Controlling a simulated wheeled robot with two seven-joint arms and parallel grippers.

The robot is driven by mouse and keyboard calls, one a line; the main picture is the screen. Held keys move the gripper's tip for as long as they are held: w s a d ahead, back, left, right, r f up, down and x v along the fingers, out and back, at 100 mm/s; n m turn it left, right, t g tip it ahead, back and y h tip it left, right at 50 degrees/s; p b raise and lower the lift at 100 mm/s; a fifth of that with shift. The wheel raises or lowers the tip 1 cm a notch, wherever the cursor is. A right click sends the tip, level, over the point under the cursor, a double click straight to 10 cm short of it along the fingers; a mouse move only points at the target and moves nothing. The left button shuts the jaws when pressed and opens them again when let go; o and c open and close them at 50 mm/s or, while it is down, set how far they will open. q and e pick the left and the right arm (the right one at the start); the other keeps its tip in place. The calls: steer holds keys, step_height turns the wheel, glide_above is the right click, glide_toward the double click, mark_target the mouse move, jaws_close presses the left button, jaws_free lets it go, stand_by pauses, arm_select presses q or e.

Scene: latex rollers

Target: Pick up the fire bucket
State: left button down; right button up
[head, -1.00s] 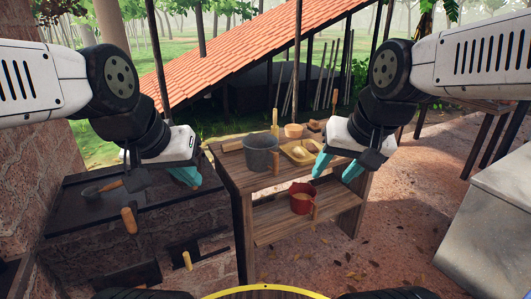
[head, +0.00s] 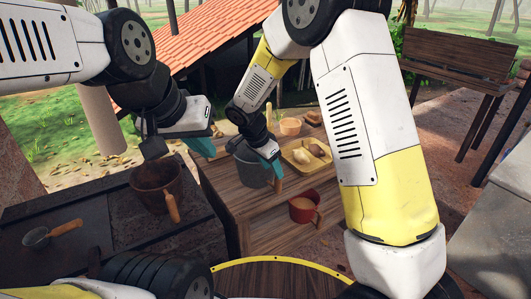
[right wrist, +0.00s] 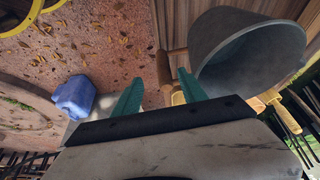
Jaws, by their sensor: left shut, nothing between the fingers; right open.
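A grey metal bucket (head: 247,170) with a wooden handle stands upright on the wooden table (head: 232,200). In the right wrist view the bucket (right wrist: 255,45) fills the upper right, with its wooden handle (right wrist: 164,72) between the lines of the fingers. My right gripper (head: 275,168) is open at the bucket's right side, close to the handle; I cannot tell whether it touches. Its open fingers also show in the right wrist view (right wrist: 160,95). My left gripper (head: 202,148) is shut and empty, left of the bucket.
A yellow tray (head: 296,158) and a small tan bowl (head: 290,126) are on the table behind the bucket.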

mark_target(277, 181)
steer(key=x, duration=0.8)
steer(key=shift+w+a+f, duration=0.2)
steer(key=shift+w+f, duration=0.05)
steer(key=shift+w, duration=0.05)
jaws_close()
steer(key=shift+r, duration=0.1)
stand_by(1.0)
